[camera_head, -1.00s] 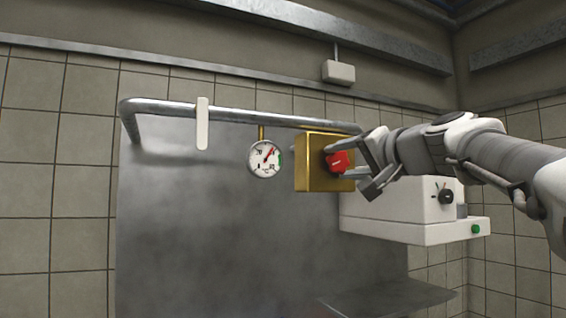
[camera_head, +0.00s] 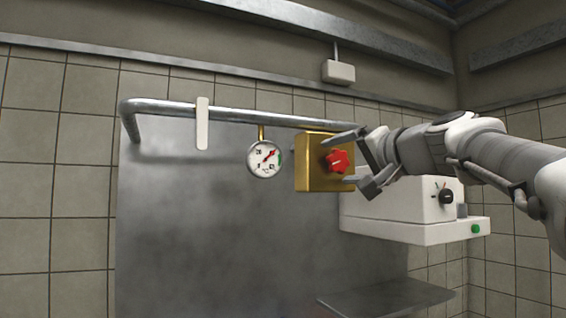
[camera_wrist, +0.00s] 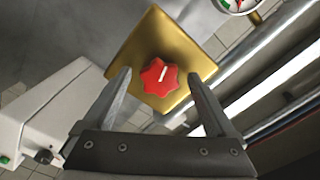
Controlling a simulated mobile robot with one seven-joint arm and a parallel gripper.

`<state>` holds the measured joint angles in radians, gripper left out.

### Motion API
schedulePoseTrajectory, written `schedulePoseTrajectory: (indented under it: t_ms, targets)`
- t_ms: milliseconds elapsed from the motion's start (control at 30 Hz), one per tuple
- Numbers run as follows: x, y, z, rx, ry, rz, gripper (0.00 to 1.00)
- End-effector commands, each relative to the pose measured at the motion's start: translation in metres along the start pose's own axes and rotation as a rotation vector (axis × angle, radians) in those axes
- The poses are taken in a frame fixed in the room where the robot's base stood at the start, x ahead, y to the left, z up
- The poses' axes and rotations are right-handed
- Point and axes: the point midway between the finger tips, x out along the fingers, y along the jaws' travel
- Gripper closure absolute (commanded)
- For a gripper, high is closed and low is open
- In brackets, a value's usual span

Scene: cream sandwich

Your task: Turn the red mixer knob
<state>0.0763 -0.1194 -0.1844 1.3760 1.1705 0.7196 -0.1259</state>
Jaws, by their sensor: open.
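The red mixer knob (camera_head: 337,162) sits on the front of a brass box (camera_head: 312,180) below the metal rail. In the wrist view the star-shaped red knob (camera_wrist: 160,77) has a white mark pointing up and slightly right, on the brass plate (camera_wrist: 160,40). My gripper (camera_head: 349,160) is open, one finger above the knob and one below it. In the wrist view the fingertips (camera_wrist: 157,80) stand to either side of the knob with gaps showing. A round dial gauge (camera_head: 264,158) with a red needle hangs left of the box.
A metal rail (camera_head: 230,116) runs above the box, with a white strip (camera_head: 202,124) on it. A white machine (camera_head: 390,228) with a black knob and green button stands right of and below the box. A metal shelf (camera_head: 390,296) lies lower.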

Motion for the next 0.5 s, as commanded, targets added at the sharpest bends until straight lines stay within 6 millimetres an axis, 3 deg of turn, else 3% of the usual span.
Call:
schedulePoseTrajectory:
  t_ms: [167,500]
  targets:
    - [-0.018,0.000,0.000,-0.002,0.003,-0.001,0.09]
    - [-0.099,0.001,0.000,-0.001,0.004,-0.001,0.09]
